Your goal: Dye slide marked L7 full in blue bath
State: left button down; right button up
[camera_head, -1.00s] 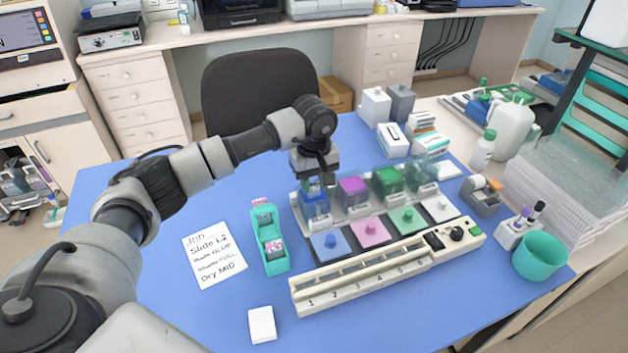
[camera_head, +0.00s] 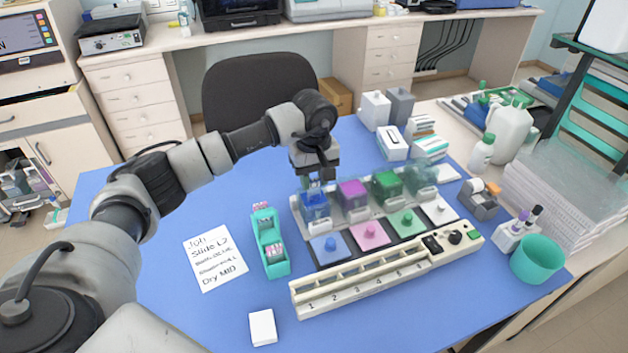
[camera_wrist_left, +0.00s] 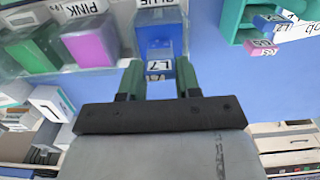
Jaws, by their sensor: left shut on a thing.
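My left gripper (camera_head: 317,180) is over the blue bath (camera_head: 314,207), pointing down. In the left wrist view its green fingers (camera_wrist_left: 160,80) are shut on a slide marked L7 (camera_wrist_left: 158,66), whose white label end shows between the fingertips. The slide's lower part seems to be within the blue bath (camera_wrist_left: 161,35), but its depth is hidden. The head view is too small to show the slide. The job card (camera_head: 215,258) lies left of the slide rack. My right gripper is not in view.
Pink (camera_head: 353,194) and green (camera_head: 387,184) baths stand right of the blue one. Lids, including a blue one (camera_head: 328,247), lie in front of them. A numbered rack (camera_head: 385,278) is nearer me. A teal slide rack (camera_head: 269,240) holds other slides. Blue table is clear at left.

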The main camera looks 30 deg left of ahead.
pick_arm(q)
notch_tip(320, 180, up, 7)
jog(key=p, duration=0.3)
jog(key=shift+r, duration=0.2)
